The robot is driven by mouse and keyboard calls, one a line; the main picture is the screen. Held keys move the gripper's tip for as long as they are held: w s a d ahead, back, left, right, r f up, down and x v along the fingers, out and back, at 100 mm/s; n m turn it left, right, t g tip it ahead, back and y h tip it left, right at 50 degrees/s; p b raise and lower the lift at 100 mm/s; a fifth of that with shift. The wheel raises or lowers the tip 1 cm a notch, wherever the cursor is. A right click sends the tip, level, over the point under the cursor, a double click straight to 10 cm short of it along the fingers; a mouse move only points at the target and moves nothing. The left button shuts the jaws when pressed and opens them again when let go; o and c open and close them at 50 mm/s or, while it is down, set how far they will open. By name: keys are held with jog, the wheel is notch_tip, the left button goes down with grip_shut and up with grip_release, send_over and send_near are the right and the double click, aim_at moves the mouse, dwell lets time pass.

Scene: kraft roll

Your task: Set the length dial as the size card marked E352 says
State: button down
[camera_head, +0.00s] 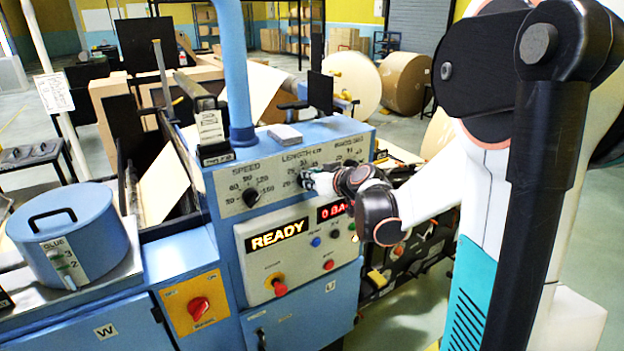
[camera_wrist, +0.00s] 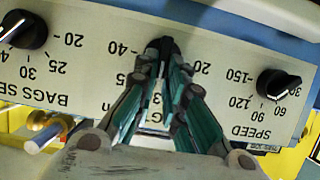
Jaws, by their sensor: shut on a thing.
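The length dial (camera_wrist: 166,45) is a black knob between the speed and bags dials, seen upside down in the wrist view. My gripper (camera_wrist: 164,58) is shut on it, with one finger on each side. An upside-down 40 shows to its left and a 20 to its right; the fingers cover the lower scale. I cannot tell where its pointer stands. In the head view my gripper (camera_head: 308,179) hides most of the dial below the LENGTH label. A small white card (camera_head: 210,127) stands on top of the machine, its print too small to read. I cannot make out E352 anywhere.
The speed dial (camera_head: 256,193) is left of my gripper in the head view. The READY display (camera_head: 279,234) and several buttons lie below. The bags dial (camera_wrist: 24,30) is close by in the wrist view. A white sheet (camera_head: 54,92) hangs at the far left.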

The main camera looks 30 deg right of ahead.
jog(key=shift+d+f+m+y+b, duration=0.15)
jog(key=shift+d+m+y+b, duration=0.15)
jog(key=shift+m+y+b, duration=0.55)
jog(key=shift+d+f+m+y+b, duration=0.15)
jog(key=shift+d+m+y+b, duration=0.3)
jog(key=shift+m+b, duration=0.7)
jog(key=shift+d+f+m+y+b, duration=0.15)
jog(key=shift+m+y+b, duration=0.65)
jog(key=shift+m+b, duration=0.2)
jog(key=c, duration=1.7)
grip_release()
jog(key=shift+o, duration=0.2)
jog(key=shift+s+d+r, duration=0.1)
